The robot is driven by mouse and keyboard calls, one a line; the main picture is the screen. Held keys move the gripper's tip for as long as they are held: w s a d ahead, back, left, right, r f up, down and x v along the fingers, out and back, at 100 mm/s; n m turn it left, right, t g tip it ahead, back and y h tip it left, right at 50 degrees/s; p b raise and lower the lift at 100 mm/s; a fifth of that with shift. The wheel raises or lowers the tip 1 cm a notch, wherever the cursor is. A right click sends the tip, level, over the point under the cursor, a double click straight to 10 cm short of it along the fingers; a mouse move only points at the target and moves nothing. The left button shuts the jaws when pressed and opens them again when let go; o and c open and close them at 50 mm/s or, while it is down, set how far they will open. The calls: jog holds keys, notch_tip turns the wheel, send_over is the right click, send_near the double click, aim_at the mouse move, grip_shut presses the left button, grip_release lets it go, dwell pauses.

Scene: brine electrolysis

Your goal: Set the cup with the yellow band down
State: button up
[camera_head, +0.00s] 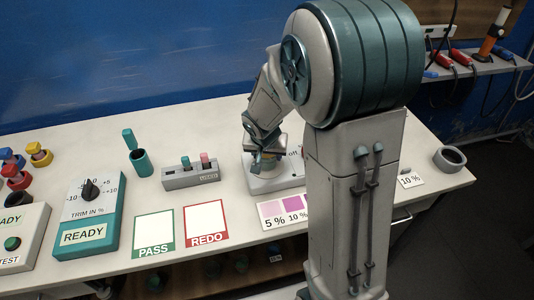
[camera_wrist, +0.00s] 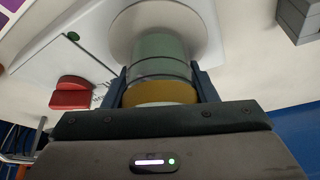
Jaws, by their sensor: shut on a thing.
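The cup with the yellow band (camera_wrist: 160,57) is grey-green, and its band lies nearest my gripper in the wrist view. My gripper (camera_wrist: 162,80) is shut on it, one dark finger on each side. Beyond the cup is a pale round plate (camera_wrist: 122,35) on a white device (camera_wrist: 60,55) with a red knob (camera_wrist: 72,92). Whether the cup touches the plate cannot be told. In the head view my gripper (camera_head: 266,157) is over this white device (camera_head: 268,182), and my arm hides much of that spot.
Left of the device stand a grey rack (camera_head: 190,177), a teal cup (camera_head: 140,165) and a trim dial box (camera_head: 87,222). PASS (camera_head: 153,232) and REDO (camera_head: 206,222) cards and a colour chart (camera_head: 270,209) lie in front. A grey ring (camera_head: 449,158) sits at the right table end.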

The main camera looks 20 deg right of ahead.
jog(key=shift+f, duration=0.1)
jog(key=o, duration=1.1)
jog(key=shift+r, duration=0.4)
jog(key=v, duration=1.1)
jog(key=s+d+r+n+g+y, duration=0.1)
jog(key=s+n, duration=0.3)
jog(key=s, duration=1.3)
jog(key=shift+r+n+y, duration=0.2)
jog(key=shift+n+y, duration=0.1)
jog(key=shift+y, duration=0.1)
jog(key=shift+s+d, duration=0.15)
